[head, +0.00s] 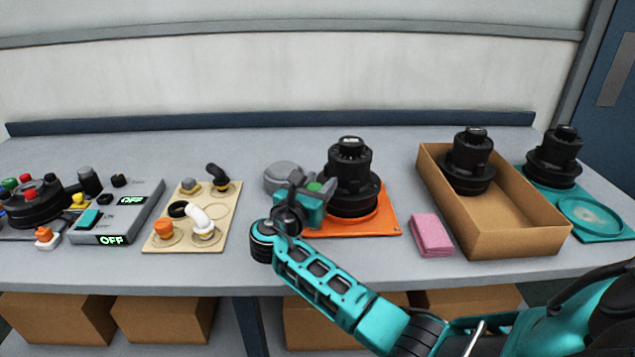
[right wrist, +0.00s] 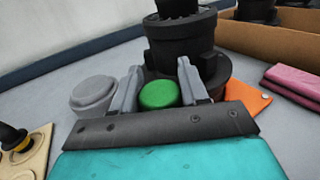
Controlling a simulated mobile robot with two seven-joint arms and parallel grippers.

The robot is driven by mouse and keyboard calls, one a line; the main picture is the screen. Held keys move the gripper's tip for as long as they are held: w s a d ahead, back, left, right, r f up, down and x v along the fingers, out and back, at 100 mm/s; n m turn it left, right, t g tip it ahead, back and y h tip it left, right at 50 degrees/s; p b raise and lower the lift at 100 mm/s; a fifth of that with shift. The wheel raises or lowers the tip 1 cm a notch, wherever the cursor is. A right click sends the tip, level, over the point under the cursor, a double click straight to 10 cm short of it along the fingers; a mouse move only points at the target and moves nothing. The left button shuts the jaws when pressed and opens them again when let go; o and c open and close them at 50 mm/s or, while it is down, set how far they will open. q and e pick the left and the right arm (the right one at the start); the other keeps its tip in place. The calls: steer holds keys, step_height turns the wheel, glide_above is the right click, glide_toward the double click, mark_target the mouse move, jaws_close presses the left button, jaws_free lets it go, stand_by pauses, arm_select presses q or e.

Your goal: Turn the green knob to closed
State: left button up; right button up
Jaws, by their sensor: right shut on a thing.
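The green knob (right wrist: 159,95) sits between the two fingers of my right gripper (right wrist: 159,88) in the right wrist view. In the head view only a small green part of the knob (head: 314,187) shows past the gripper (head: 308,190). The gripper is shut on the knob, in front of the black scrubber tank unit (head: 350,165) on the orange base (head: 385,222). The knob's marking and turned position cannot be made out. My left gripper is not in view.
A grey round cap (head: 283,176) stands just left of the gripper. A beige board with fittings (head: 228,215) and a grey switch box showing OFF (head: 130,222) lie left.

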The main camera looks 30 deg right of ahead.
steer(key=shift+g, duration=0.3)
steer(key=o, duration=1)
steer(key=shift+s+a, duration=0.1)
steer(key=v, duration=1.2)
steer(key=shift+s+a+f, duration=0.1)
steer(key=shift+a+f, duration=0.1)
steer(key=shift+a, duration=0.1)
